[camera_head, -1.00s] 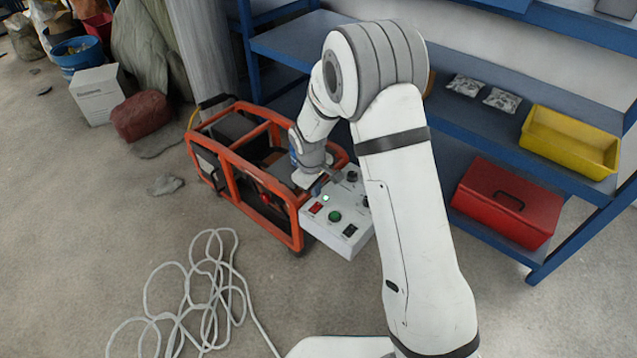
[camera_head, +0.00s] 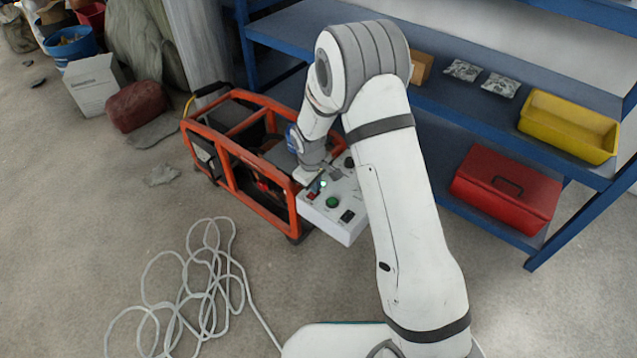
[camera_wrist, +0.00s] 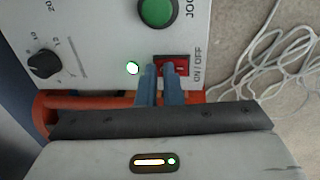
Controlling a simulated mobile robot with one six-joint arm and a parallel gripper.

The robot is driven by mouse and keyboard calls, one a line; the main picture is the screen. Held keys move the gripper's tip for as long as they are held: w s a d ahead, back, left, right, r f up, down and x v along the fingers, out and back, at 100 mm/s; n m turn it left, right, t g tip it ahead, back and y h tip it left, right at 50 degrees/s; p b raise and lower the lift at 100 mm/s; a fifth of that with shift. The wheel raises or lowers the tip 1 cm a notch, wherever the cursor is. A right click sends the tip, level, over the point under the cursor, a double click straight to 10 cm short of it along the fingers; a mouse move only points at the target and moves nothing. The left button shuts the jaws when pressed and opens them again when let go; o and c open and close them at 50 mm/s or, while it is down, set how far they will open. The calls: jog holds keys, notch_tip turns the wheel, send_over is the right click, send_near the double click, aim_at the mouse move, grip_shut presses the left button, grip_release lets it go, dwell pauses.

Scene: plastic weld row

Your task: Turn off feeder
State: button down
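The feeder's white control box (camera_head: 335,222) stands at the front right of an orange-framed machine. Its red ON/OFF rocker switch (camera_wrist: 184,65) shows in the wrist view, and small in the head view (camera_head: 312,195). Beside it a small indicator lamp (camera_wrist: 132,68) glows green-white. My gripper (camera_wrist: 160,68) has its two blue-grey fingers close together, with nothing held. The fingertips overlap the left part of the red switch and hide some of it. I cannot tell whether they touch it.
The box also has a green JOG button (camera_wrist: 157,10) and a black dial (camera_wrist: 43,64). The orange frame (camera_head: 240,175) is close behind. A blue shelf (camera_head: 470,120) with a red toolbox (camera_head: 507,195) and a yellow bin (camera_head: 568,127) is right. Loose white cable (camera_head: 190,290) lies on the floor.

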jog(key=shift+d+f, duration=0.2)
jog(key=shift+f, duration=0.3)
jog(key=shift+s+a, duration=0.1)
jog(key=shift+s, duration=0.05)
jog(key=shift+s+a, duration=0.5)
jog(key=shift+s, duration=0.1)
notch_tip(320, 180, up, 15)
jog(key=a+p, duration=0.1)
jog(key=p, duration=0.5)
jog(key=shift+s+f, duration=0.15)
jog(key=shift+s, duration=0.15)
